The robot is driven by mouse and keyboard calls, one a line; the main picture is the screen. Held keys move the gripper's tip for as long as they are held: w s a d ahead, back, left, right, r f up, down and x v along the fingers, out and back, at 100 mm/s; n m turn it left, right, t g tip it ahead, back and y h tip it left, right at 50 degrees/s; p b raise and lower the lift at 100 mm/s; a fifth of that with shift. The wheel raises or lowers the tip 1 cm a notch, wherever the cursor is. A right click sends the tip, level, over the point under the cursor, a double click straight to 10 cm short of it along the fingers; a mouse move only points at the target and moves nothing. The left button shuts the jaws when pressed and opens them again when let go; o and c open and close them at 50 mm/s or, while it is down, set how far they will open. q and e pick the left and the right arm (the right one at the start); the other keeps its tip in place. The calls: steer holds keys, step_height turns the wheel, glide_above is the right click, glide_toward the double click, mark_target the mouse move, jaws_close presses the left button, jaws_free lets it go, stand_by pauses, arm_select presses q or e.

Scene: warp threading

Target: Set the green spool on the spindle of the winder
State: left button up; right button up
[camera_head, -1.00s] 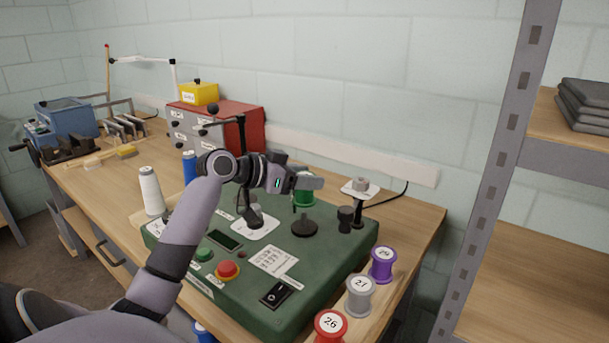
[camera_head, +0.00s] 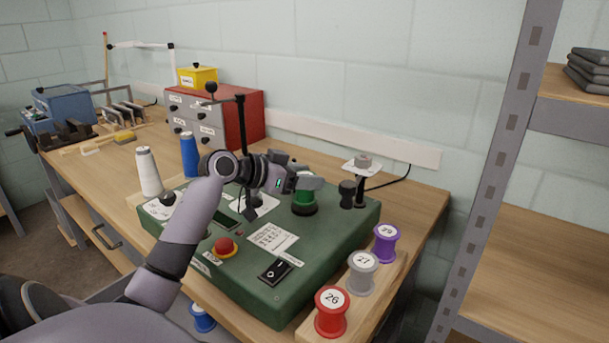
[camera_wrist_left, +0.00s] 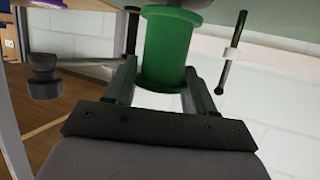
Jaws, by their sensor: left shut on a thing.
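The green spool (camera_head: 304,197) is at the black disc (camera_head: 303,210) on top of the green winder (camera_head: 335,262). My left gripper (camera_head: 306,183) is shut on the spool from the left and covers its upper part. In the left wrist view, the green spool (camera_wrist_left: 166,48) lies between the two fingers of my left gripper (camera_wrist_left: 160,82). The spool looks upright over the disc. The spindle is hidden, and I cannot tell whether the spool rests fully on the disc. My right gripper is not in view.
A red spool (camera_head: 332,310), a grey spool (camera_head: 361,273) and a purple spool (camera_head: 385,244) stand on a wooden strip at the winder's right. A black knob (camera_head: 347,194) and a post with a white plate (camera_head: 361,168) stand right of the disc. White and blue cones stand left.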

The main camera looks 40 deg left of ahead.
arm_select(q)
steer(key=shift+f+b, duration=0.45)
steer(key=shift+f, duration=0.2)
stand_by(0.3)
steer(key=o, duration=1.1)
steer(key=shift+b+v, duration=0.5)
steer(key=shift+v, duration=3.05)
steer(key=shift+s, duration=0.1)
